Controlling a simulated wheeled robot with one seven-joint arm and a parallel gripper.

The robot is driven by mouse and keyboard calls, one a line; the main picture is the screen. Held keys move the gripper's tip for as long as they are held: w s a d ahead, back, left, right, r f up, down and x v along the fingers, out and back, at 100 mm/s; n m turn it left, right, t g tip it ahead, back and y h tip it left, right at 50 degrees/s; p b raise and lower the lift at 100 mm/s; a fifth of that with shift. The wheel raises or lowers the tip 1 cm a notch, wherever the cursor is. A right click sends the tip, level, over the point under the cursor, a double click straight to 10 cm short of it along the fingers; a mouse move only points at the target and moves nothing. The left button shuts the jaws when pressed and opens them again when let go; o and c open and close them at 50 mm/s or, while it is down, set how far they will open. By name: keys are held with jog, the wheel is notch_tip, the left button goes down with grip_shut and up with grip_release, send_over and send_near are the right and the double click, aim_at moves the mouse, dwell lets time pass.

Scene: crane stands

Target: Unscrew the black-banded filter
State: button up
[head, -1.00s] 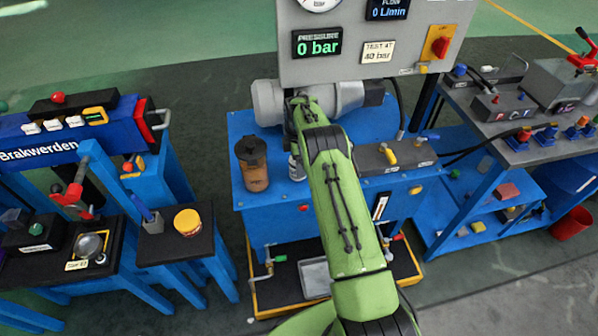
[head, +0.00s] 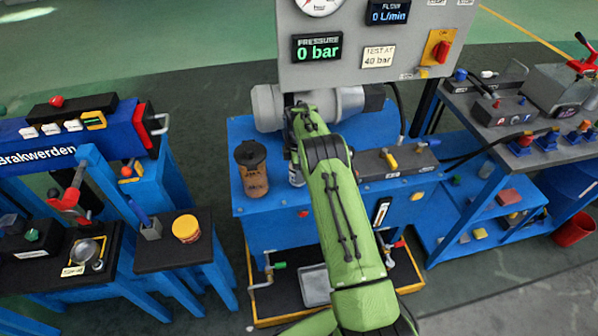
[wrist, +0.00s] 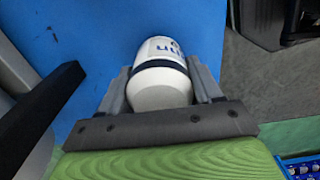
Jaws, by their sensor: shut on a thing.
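The black-banded filter (wrist: 160,84) is a white canister with a dark band, seen in the wrist view between the two jaws of my gripper (wrist: 162,88). The jaws are shut on its sides, and blue and dark print shows on its far part. In the head view only a small part of the filter (head: 296,174) shows left of my green arm, above the blue power unit (head: 275,213). My arm hides the rest of it and my gripper there. I cannot tell whether the filter is still threaded on its mount.
A brown, dark-capped canister (head: 252,170) stands on the blue unit left of the filter. A grey motor (head: 268,106) and gauge panel (head: 345,75) reading 0 bar rise behind. A yellow-handled valve block (head: 392,160) is at right. A drip tray (head: 315,285) lies below.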

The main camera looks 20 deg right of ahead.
jog(key=n+b, duration=0.1)
jog(key=n, duration=0.2)
jog(key=shift+f+n, duration=0.1)
jog(key=shift+n, duration=0.3)
jog(key=shift+r+n, duration=0.2)
jog(key=shift+n, duration=0.5)
